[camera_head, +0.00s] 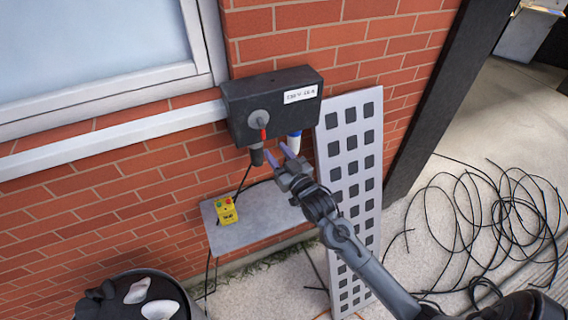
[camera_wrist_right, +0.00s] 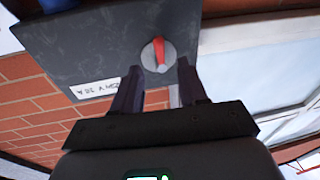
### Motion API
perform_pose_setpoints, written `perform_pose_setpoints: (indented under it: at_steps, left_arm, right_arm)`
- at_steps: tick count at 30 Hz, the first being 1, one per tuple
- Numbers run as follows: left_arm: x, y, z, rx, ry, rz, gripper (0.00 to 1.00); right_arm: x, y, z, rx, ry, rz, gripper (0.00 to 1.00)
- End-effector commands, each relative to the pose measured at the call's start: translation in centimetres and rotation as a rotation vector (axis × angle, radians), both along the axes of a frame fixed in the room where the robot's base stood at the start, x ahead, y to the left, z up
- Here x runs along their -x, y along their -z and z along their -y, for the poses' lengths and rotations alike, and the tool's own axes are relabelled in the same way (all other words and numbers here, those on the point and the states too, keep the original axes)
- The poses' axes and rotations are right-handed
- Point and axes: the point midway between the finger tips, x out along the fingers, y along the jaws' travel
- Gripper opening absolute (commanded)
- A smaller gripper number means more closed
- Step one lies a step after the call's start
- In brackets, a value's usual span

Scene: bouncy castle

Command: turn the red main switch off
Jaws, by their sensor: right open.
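A dark grey switch box (camera_head: 240,98) is mounted on the brick wall, with a white label on its front. The main switch (camera_head: 260,121) is a round grey knob with a red bar, which points downward in the head view. The knob also shows in the right wrist view (camera_wrist_right: 158,55), beyond my fingers and roughly between them. My right gripper (camera_head: 268,155) is open and empty, below and in front of the box, apart from the knob. Its two fingers show in the right wrist view (camera_wrist_right: 158,85). My left gripper is not in view.
A black plug (camera_head: 257,155) and a blue-and-white plug (camera_head: 294,143) hang under the box. A yellow control box (camera_head: 227,210) sits on a grey shelf (camera_head: 262,212) below. A perforated grey panel (camera_head: 353,190) leans at the right. Black cables (camera_head: 490,215) lie coiled on the ground.

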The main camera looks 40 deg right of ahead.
Motion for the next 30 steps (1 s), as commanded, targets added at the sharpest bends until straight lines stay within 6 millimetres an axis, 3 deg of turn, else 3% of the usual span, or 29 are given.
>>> perform_pose_setpoints:
  at_steps: [3,9,24,27,30]
  left_arm:
    - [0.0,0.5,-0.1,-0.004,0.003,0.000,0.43]
    - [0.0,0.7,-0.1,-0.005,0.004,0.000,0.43]
    - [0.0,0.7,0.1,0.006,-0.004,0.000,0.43]
    - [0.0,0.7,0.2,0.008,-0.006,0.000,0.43]
    - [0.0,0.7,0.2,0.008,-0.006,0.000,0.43]
  right_arm:
    - [1.7,0.3,-0.3,0.000,0.001,0.000,0.42]
    - [3.2,0.3,-0.5,0.000,0.001,0.001,0.42]
    - [3.4,0.3,-0.6,0.000,0.001,0.000,0.42]
    - [3.7,1.1,-0.6,-0.001,0.000,-0.015,0.42]
    - [4.7,3.3,-0.9,-0.008,-0.002,-0.056,0.42]
